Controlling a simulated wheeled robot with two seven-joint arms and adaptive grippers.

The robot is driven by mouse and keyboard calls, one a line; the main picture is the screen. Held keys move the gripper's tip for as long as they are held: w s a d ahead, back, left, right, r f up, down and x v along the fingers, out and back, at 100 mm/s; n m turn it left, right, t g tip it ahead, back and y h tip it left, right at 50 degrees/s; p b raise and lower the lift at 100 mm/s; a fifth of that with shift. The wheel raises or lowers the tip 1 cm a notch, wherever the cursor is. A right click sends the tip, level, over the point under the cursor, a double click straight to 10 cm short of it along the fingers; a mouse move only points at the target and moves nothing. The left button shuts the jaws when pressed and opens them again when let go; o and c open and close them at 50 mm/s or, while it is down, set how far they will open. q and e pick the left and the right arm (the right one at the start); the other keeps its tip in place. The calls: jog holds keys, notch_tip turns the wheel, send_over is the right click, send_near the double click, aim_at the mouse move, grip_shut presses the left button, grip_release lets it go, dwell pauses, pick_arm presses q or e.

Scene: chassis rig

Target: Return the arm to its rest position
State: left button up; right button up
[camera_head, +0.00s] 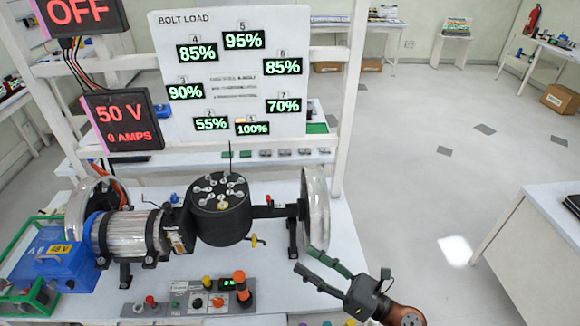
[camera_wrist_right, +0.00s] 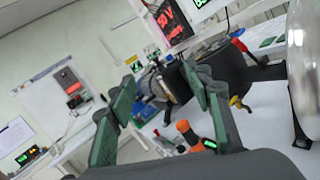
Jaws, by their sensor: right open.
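My right gripper (camera_head: 306,260) is at the lower middle of the head view, with its two green-padded fingers spread apart and nothing between them. It is just right of the control panel and in front of the clear wheel-like disc (camera_head: 316,208). In the right wrist view the open fingers (camera_wrist_right: 160,92) point toward the rig, with a clear gap between them. The orange part of my right arm (camera_head: 405,317) shows at the lower edge. My left gripper is not in view.
The rig on the white table holds a black cylinder with bolts (camera_head: 220,210), a motor (camera_head: 128,233) and a blue 48 V box (camera_head: 55,260). An orange knob (camera_head: 240,281) stands up from the control panel (camera_head: 200,298). Open floor (camera_head: 430,210) lies to the right, before another table (camera_head: 540,230).

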jog(key=w+d+m+t+h, duration=0.3)
jog(key=d+m+t+h, duration=0.25)
jog(key=d+m, duration=0.4)
jog(key=w+d+m+t+h, duration=0.35)
jog(key=d+m+h, duration=0.35)
jog(key=m, duration=0.4)
jog(key=s+d+f+m+g+h, duration=0.3)
jog(key=d+f+m+h, duration=0.1)
jog(key=d+f+m, duration=0.4)
jog(key=s+d+f+m+g+h, duration=0.35)
jog(key=d+f+m, duration=0.3)
jog(key=f, duration=0.35)
jog(key=s+f+m+g+y, duration=0.2)
jog(key=s+f+m+g, duration=0.75)
jog(key=s+f, duration=1.1)
jog(key=s+a+f+n+g, duration=0.1)
jog(key=s+f, duration=0.1)
jog(key=f, duration=1.2)
jog(key=s+a+f+n+g, duration=0.1)
jog(key=s+f, duration=0.2)
jog(key=f, duration=1)
jog(key=s+f+g, duration=0.1)
jog(key=s+f, duration=1.6)
jog(key=s, duration=0.1)
jog(key=shift+s+a+f+y, duration=0.2)
jog(key=shift+s+f+y, duration=0.05)
jog(key=shift+s+y, duration=0.05)
